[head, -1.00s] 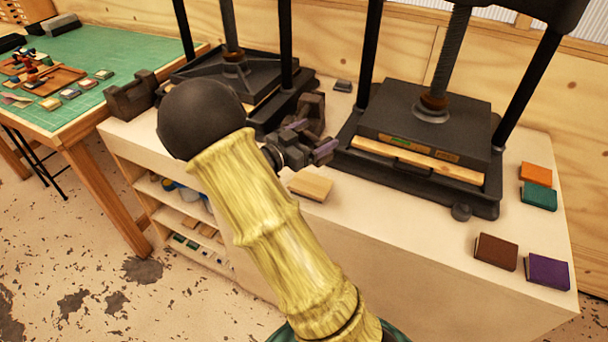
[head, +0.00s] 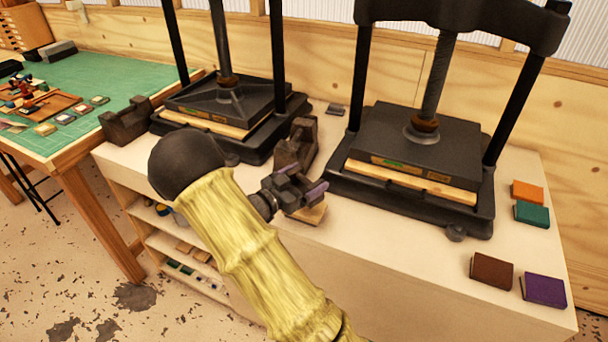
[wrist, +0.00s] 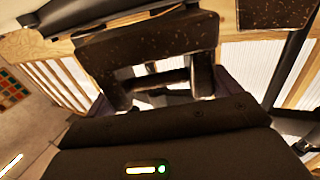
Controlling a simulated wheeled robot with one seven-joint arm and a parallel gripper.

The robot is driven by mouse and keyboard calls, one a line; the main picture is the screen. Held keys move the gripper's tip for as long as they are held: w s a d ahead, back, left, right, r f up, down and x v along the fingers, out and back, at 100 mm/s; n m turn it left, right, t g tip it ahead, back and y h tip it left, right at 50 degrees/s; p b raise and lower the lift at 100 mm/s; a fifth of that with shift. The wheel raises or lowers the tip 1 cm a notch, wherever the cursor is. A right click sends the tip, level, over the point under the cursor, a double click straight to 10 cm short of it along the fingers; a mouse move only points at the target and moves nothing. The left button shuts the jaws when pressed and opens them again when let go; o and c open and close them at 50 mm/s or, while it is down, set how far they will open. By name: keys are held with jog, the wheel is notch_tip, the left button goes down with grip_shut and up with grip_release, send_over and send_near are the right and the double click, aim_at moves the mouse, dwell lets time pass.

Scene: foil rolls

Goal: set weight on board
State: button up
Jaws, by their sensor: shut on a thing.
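My gripper (head: 303,191) is over the front of the bench, between the two presses. It is shut on a dark cast weight (head: 297,143), which shows just behind the fingers. In the wrist view the weight (wrist: 150,45) fills the upper middle, its crossbar between the purple fingers. A small pale board (head: 313,215) lies on the bench below the gripper, partly hidden by it. I cannot tell the gap between weight and bench.
A press (head: 415,145) stands right of the gripper, another (head: 220,105) behind left. A second dark weight (head: 125,122) sits at the bench's left end. Orange (head: 527,191), green (head: 531,214), brown (head: 491,271) and purple (head: 543,290) blocks lie at right. The bench front is clear.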

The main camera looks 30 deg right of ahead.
jog(key=shift+r, duration=0.1)
jog(key=shift+f, duration=2.05)
jog(key=shift+f, duration=0.15)
jog(key=o, duration=1.7)
jog(key=shift+f, duration=0.1)
jog(key=b+v, duration=0.2)
jog(key=v, duration=1)
jog(key=shift+s, duration=0.1)
